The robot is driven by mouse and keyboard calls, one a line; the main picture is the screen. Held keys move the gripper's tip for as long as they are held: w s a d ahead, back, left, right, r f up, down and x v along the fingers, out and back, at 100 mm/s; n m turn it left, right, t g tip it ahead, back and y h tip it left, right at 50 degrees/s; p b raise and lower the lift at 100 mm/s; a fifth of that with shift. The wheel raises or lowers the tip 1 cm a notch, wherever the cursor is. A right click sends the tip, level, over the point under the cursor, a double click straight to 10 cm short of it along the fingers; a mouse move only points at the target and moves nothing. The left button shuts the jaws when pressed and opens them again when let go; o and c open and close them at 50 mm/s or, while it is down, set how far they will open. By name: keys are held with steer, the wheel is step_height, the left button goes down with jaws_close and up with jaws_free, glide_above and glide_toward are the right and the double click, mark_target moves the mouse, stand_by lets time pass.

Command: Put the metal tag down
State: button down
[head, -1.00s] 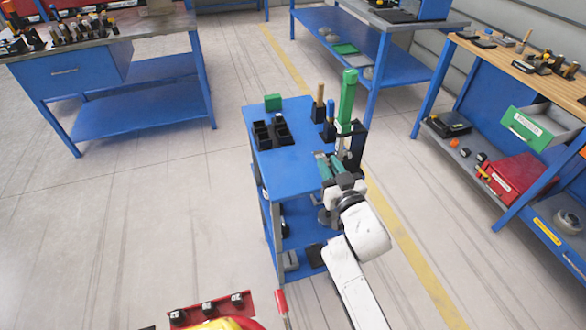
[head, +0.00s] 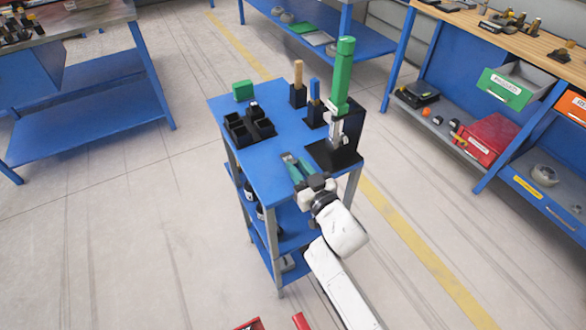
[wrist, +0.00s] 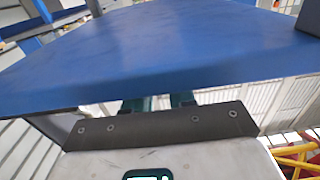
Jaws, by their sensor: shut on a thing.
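My gripper (head: 294,164), with green fingers, is at the near edge of the blue trolley top (head: 270,174), left of the black-based press (head: 332,157). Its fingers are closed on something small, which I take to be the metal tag.
On the trolley stand black bins (head: 248,128), a green block (head: 243,91), a wooden-handled tool (head: 298,84) and a blue-handled tool (head: 314,101) in black holders. The press has a tall green handle (head: 342,75). The middle of the top is clear. Benches stand around.

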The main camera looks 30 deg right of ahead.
steer(key=shift+s+f, duration=0.1)
steer(key=shift+f, duration=0.15)
steer(key=c, duration=0.9)
jaws_free()
steer(key=shift+c, duration=0.2)
